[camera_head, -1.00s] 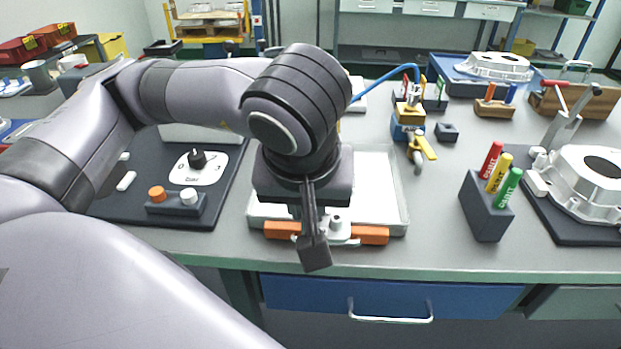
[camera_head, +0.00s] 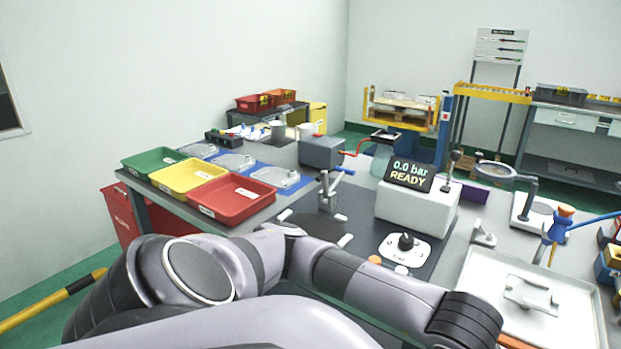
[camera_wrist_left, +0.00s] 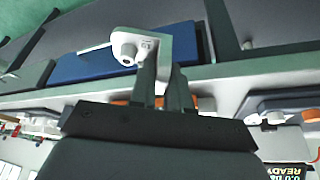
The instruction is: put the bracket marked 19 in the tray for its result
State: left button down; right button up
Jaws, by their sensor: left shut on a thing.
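My left gripper (camera_wrist_left: 162,82) is shut on a pale metal bracket (camera_wrist_left: 129,40) with a round boss, seen in the left wrist view. Any number on it is too small to read. In the head view my left arm runs along the bottom and its gripper is out of frame. A green tray (camera_head: 130,166), a yellow tray (camera_head: 162,186) and a red tray (camera_head: 204,211) stand in a row on the bench's left end. Their label writing is too small to read. My right gripper is not in view.
Flat castings (camera_head: 234,161) lie on blue mats behind the trays. A clamp fixture (camera_head: 328,190) and a tester box (camera_head: 418,209), its display reading "0.0 bar READY", stand mid-bench. A white tray (camera_head: 480,268) at right holds another bracket (camera_head: 531,296). A magnifier (camera_head: 497,170) stands behind.

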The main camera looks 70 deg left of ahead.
aim_at(147, 165)
jog(key=k+j+u, duration=0.1)
jog(key=u, duration=0.45)
jog(key=j+u, duration=0.35)
jog(key=j, duration=0.35)
jog(key=k+j+u, duration=0.1)
jog(key=j+u, duration=0.15)
jog(key=j, duration=2.35)
